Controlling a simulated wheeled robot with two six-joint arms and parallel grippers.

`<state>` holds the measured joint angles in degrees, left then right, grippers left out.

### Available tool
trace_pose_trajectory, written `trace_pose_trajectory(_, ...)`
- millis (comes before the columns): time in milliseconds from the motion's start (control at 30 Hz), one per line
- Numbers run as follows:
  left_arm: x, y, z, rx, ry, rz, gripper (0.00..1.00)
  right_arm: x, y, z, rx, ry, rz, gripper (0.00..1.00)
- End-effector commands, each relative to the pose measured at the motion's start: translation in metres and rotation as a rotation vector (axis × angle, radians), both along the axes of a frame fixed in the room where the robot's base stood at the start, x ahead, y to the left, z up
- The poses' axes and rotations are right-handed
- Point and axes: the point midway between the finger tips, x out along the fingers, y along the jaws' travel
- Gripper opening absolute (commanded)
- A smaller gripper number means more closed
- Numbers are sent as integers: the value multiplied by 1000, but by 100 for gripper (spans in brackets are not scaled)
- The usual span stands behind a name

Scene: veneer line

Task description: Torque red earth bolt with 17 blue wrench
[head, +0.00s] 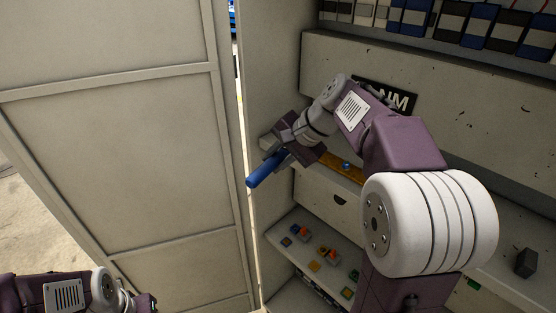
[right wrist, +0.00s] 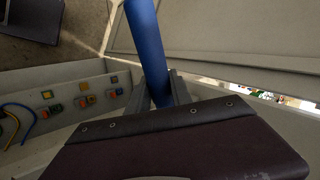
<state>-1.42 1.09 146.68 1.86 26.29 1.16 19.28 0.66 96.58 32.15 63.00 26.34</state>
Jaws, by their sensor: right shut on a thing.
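A blue wrench handle (head: 266,169) sticks out down and left from my right gripper (head: 290,148), near the cabinet's left inner wall. In the right wrist view the blue handle (right wrist: 148,45) runs up from between the two fingers (right wrist: 165,90), which are shut on it. The wrench's working end is hidden by the gripper. No red earth bolt can be made out; the arm covers part of the cabinet. My left arm is at the bottom left, its end (head: 143,302) cut by the frame edge, and its jaws are not clear.
A large cabinet door (head: 125,160) stands at the left. An orange-yellow bar (head: 342,167) lies behind my right wrist. A lower shelf (head: 290,226) holds several small coloured parts. A dark block (head: 526,262) sits at the right. Rows of blue and dark modules (head: 480,25) line the top.

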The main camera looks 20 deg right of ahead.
Motion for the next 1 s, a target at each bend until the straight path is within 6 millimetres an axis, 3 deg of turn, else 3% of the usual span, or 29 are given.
trace_pose_trajectory(200, 0, 0, 1, 0, 0, 0, 36, -10, -10, 0, 1, -1, 87, 0)
trace_pose_trajectory(567, 0, 0, 4, 0, 0, 0, 36, -11, -10, 3, 0, -3, 99, 0)
trace_pose_trajectory(1000, 0, 0, 33, 0, 0, 0, 36, -11, -10, 35, 0, -2, 98, 0)
